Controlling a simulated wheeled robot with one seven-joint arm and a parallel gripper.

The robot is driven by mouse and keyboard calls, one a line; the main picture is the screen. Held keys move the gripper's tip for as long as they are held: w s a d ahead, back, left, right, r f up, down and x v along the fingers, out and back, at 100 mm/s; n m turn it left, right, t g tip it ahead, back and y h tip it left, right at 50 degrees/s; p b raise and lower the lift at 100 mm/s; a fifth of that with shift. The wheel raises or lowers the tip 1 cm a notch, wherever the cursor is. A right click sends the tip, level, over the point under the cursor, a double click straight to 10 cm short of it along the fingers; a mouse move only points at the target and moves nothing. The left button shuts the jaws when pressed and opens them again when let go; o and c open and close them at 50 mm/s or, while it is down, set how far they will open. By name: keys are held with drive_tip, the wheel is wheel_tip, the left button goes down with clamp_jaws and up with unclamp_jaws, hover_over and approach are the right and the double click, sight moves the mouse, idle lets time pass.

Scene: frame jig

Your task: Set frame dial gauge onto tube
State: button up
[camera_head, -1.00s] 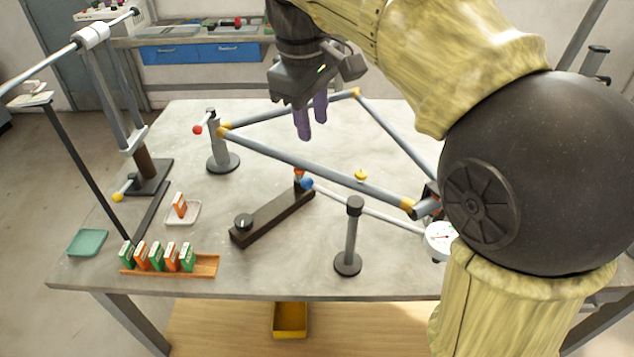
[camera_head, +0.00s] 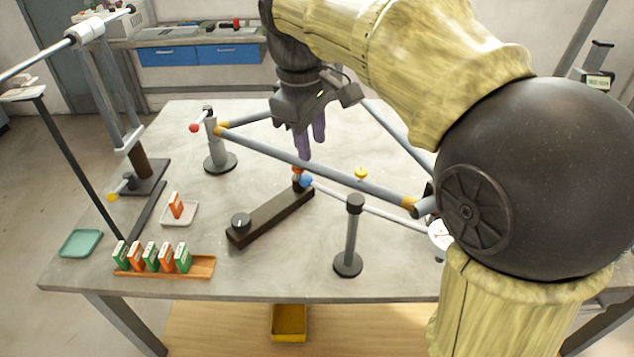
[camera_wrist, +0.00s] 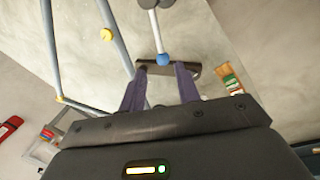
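The dial gauge (camera_head: 439,235) shows a white round face at the right, partly hidden behind my arm. A thin grey rod (camera_head: 370,213) runs from near it to a blue ball (camera_head: 306,181) by the far end of a dark block. The blue ball also shows in the wrist view (camera_wrist: 162,59). The frame's grey tube (camera_head: 275,152) slants across the table behind the rod, with yellow joints. My gripper (camera_head: 311,148) is above the table near the blue ball. In the wrist view its purple fingers (camera_wrist: 160,82) are apart with nothing held between them.
A dark block with a knob (camera_head: 268,216) lies mid-table. A post (camera_head: 350,240) stands in front of the rod, and another post (camera_head: 215,150) stands at the left. A wooden rack (camera_head: 165,268) of small boxes and a green tray (camera_head: 80,243) are at front left.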

sight(317, 184)
drive_tip(key=f, duration=0.3)
drive_tip(key=w+f+b, duration=0.1)
drive_tip(key=f, duration=0.3)
drive_tip(key=d+f+b, duration=0.1)
drive_tip(key=f, duration=0.2)
drive_tip(key=shift+w+f, duration=0.25)
drive_tip(key=shift+f, duration=0.05)
clamp_jaws()
